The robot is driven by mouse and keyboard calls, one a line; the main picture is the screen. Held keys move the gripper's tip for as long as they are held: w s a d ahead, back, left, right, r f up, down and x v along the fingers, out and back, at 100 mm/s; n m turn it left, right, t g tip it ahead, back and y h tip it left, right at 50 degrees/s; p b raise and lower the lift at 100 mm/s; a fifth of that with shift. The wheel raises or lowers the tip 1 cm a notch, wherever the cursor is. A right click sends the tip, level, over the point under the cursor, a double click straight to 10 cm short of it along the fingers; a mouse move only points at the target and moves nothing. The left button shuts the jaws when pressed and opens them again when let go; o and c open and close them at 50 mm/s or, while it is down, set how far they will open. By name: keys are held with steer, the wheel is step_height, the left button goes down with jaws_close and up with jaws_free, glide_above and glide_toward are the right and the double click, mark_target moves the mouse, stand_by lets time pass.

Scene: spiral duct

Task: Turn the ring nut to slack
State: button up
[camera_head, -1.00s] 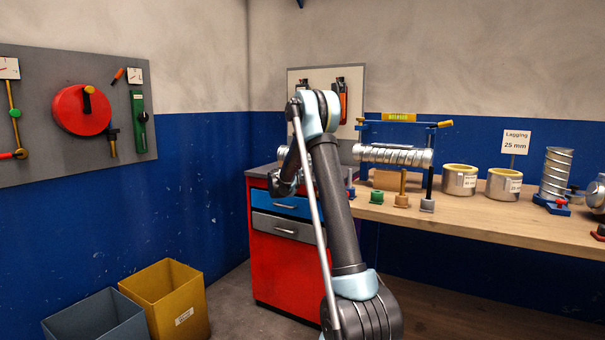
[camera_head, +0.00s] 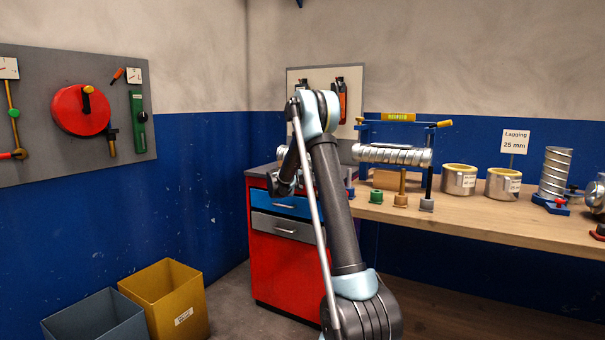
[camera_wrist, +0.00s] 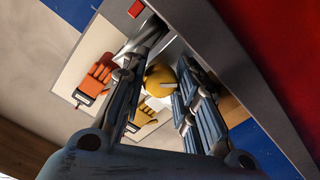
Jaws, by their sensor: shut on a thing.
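In the wrist view, a yellow round piece (camera_wrist: 161,76) with a pale pointer-like mark sits between the two fingers of my gripper (camera_wrist: 163,62). The fingers lie close on either side of it, shut on it. It may be the ring nut, but most of its shape is hidden. In the head view, my arm hides the gripper and this piece. The silvery spiral duct (camera_head: 395,156) lies level in a blue frame (camera_head: 431,160) on the bench, right of my arm.
Green (camera_head: 376,197) and brown (camera_head: 401,200) knobbed pieces stand below the duct. Two metal cups (camera_head: 458,181) stand to its right on the wooden bench (camera_head: 500,222). A red drawer cabinet (camera_head: 281,268) is beside my arm. A yellow bin (camera_head: 180,300) stands on the floor at left.

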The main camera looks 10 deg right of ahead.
steer(key=n, duration=0.5)
steer(key=shift+w+a+n, duration=0.1)
steer(key=shift+a+n, duration=0.15)
steer(key=shift+n, duration=0.15)
steer(key=n, duration=0.5)
steer(key=shift+f, duration=0.1)
steer(key=n, duration=0.5)
steer(key=shift+f+n, duration=0.1)
steer(key=shift+n, duration=0.3)
steer(key=n, duration=1)
steer(key=shift+d+n, duration=0.1)
steer(key=shift+n, duration=0.3)
steer(key=n, duration=0.5)
steer(key=shift+n, duration=0.3)
steer(key=n, duration=0.5)
steer(key=shift+n, duration=2.4)
